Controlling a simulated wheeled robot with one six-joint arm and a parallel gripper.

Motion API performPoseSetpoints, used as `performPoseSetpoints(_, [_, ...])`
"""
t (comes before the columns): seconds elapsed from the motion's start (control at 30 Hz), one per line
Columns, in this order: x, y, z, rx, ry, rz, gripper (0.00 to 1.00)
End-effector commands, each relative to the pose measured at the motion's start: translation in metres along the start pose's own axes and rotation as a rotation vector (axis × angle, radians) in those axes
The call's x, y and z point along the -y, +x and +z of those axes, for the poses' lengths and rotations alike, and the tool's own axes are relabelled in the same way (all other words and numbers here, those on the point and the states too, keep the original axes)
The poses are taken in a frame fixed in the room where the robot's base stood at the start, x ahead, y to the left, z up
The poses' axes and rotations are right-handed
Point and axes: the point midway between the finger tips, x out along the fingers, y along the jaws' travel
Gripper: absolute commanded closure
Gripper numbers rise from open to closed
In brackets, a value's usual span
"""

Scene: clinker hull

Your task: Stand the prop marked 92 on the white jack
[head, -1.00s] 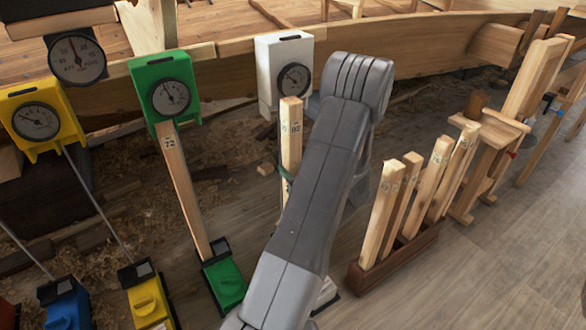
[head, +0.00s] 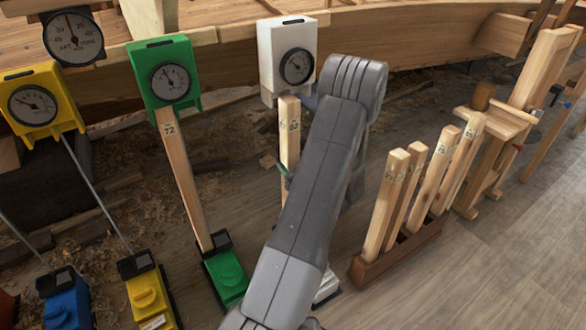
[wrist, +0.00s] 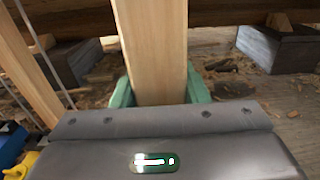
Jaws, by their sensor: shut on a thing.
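My gripper (wrist: 160,92) is shut on a pale wooden prop (head: 290,125), its green fingers on both sides of the wood in the wrist view (wrist: 154,45). The prop is upright; its small label seems to end in 2, but I cannot read it surely. Its top is just in front of the lower edge of the white gauge box (head: 288,45). The white jack base (head: 327,288) shows only as a sliver beside my arm. My arm hides the prop's lower end, so I cannot tell whether it touches the jack.
A prop marked 72 (head: 182,180) stands on the green jack (head: 226,275) under the green gauge box (head: 163,75). Yellow (head: 147,293) and blue (head: 65,300) jacks are left. A wooden rack (head: 400,258) of several props stands right. Open floor (head: 490,270) lies beyond it.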

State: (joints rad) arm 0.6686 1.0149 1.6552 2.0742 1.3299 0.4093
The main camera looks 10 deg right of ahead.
Motion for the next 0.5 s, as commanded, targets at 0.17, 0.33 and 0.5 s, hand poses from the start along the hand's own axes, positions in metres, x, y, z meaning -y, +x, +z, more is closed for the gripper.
performPoseSetpoints(0.17, [0.0, 0.013, 0.001, 0.003, -0.002, 0.0, 1.0])
performPoseSetpoints(0.33, [0.0, 0.023, 0.001, 0.003, -0.002, 0.001, 1.0])
performPoseSetpoints(0.5, [0.0, 0.035, 0.001, 0.003, -0.002, 0.0, 1.0])
